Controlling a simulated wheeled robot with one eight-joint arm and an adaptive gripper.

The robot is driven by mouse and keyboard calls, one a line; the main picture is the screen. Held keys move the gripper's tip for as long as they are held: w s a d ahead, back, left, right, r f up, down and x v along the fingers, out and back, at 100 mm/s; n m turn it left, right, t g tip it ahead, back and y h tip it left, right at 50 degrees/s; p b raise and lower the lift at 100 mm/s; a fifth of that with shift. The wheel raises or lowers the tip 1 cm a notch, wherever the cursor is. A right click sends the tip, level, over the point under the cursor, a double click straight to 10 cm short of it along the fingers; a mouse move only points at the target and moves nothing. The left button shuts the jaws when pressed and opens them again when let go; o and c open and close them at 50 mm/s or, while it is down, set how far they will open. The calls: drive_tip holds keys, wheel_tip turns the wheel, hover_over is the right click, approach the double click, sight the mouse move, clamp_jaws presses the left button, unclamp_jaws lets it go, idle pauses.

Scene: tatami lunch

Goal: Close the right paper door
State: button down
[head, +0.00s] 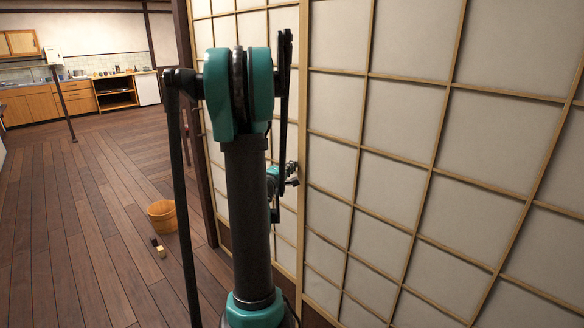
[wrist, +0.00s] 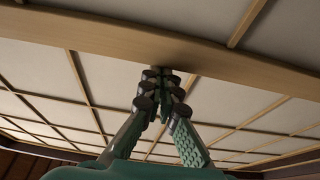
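The right paper door (head: 400,140), a lattice of pale wood strips with white paper, fills the right half of the head view. Its upright edge strip (head: 304,120) runs just right of my arm. My gripper (head: 291,174) is beside this strip at mid height, partly hidden behind my arm. In the wrist view the fingers of my gripper (wrist: 163,76) come together at the tips, with nothing seen between them. The tips are at or very near a broad wooden door strip (wrist: 110,43); I cannot tell if they touch it.
Another paper panel (head: 223,35) stands left of the edge strip, partly behind my arm. A dark post (head: 200,150) borders it. A wooden bucket (head: 162,216) and small blocks (head: 158,247) are on the plank floor. The floor (head: 90,200) at left is mostly open, towards a kitchen counter (head: 75,98).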

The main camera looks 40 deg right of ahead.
drive_tip(key=a, duration=0.9)
drive_tip(key=shift+a, duration=0.25)
drive_tip(key=s+a+f+m+g+y, duration=0.1)
drive_tip(key=s+a+f+y, duration=0.4)
drive_tip(key=a, duration=0.6)
drive_tip(key=s+a+f+m+g+y, duration=0.1)
drive_tip(key=s+a+f+y, duration=0.3)
drive_tip(key=a, duration=0.7)
drive_tip(key=s+a+f+m+g+y, duration=0.1)
drive_tip(key=s+a+f+y, duration=0.4)
drive_tip(key=a, duration=0.7)
wheel_tip(320, 180, down, 4)
drive_tip(key=shift+s+r+m+y, duration=0.15)
drive_tip(key=shift+s+m+y, duration=0.15)
drive_tip(key=shift+m+y, duration=0.75)
drive_tip(key=shift+a, duration=0.1)
